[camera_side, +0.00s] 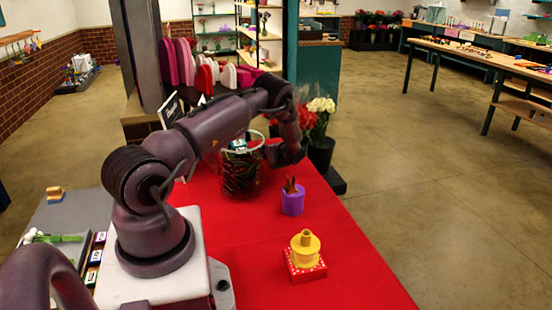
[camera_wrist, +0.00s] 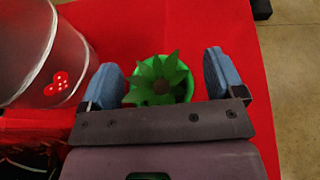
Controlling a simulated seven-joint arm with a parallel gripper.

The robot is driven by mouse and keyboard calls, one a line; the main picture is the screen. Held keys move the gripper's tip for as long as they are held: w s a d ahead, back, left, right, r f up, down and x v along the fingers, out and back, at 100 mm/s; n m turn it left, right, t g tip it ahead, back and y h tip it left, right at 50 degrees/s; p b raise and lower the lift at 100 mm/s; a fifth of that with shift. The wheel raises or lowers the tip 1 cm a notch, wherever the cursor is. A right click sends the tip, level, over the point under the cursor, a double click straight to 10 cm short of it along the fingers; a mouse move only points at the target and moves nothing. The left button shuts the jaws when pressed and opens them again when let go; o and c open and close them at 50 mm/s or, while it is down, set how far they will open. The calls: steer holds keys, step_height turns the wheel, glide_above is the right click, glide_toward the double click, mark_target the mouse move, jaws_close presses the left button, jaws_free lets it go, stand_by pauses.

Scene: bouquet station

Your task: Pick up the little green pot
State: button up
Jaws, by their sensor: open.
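The little green pot (camera_wrist: 187,90) shows in the wrist view, seen from above, with a dark-centred plant of pointed green leaves (camera_wrist: 158,72) over its top. My gripper (camera_wrist: 164,80) is open, with one blue finger on each side of the pot. A red gap shows between the pot and the right finger; the left finger is close to the leaves, and I cannot tell whether they touch. In the side view my gripper (camera_side: 290,156) is low over the far part of the red table, and I cannot make out the pot there.
A clear glass vase (camera_side: 240,172) stands left of my gripper; a clear container (camera_wrist: 42,55) fills the wrist view's upper left. A purple pot (camera_side: 292,202) and a yellow object on a red dotted box (camera_side: 305,268) stand nearer. The red table (camera_side: 345,255) is clear at right.

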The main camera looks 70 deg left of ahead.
steer(key=shift+r, duration=0.1)
steer(key=c, duration=1.2)
